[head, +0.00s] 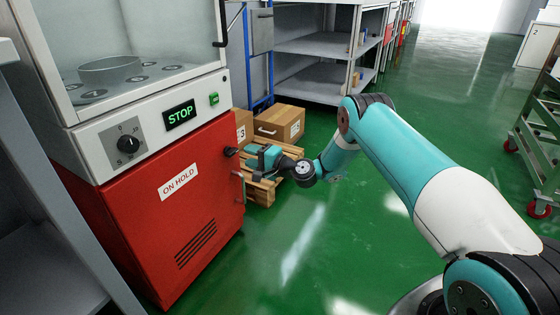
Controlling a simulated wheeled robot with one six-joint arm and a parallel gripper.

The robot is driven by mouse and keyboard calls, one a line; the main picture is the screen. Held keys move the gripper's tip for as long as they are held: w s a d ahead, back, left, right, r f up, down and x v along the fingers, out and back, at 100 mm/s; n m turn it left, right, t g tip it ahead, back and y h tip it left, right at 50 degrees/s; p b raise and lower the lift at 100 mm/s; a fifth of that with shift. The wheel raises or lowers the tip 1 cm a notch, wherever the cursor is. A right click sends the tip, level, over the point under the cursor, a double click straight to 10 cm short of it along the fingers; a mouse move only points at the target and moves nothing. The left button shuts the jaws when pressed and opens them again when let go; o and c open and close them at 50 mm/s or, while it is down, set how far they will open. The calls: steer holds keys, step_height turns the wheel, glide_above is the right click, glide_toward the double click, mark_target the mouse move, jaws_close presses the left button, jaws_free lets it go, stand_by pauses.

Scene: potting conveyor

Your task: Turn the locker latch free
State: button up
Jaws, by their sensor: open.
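The red locker (160,215) fills the lower left, under a white machine, with an "ON HOLD" label on its front. A small dark latch (231,151) sits near the upper right edge of its front. My gripper (241,152) is open, in front of the locker's right edge, with its fingers pointing left at the latch. The fingertips are very close to the latch; I cannot tell whether they touch it or are around it. A metal handle (239,188) is on the locker just below my gripper. The fingers are small and partly hide this area.
Above the locker are a dial (128,144), a green "STOP" display (180,115) and a green button (214,99). Cardboard boxes (280,122) rest on a wooden pallet (262,190) behind my gripper. Grey shelves (310,45) stand behind. The green floor (440,100) is clear toward the back.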

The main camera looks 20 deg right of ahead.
steer(key=b+v, duration=1.2)
steer(key=b, duration=0.3)
steer(key=shift+s+d, duration=0.15)
steer(key=shift+s, duration=0.05)
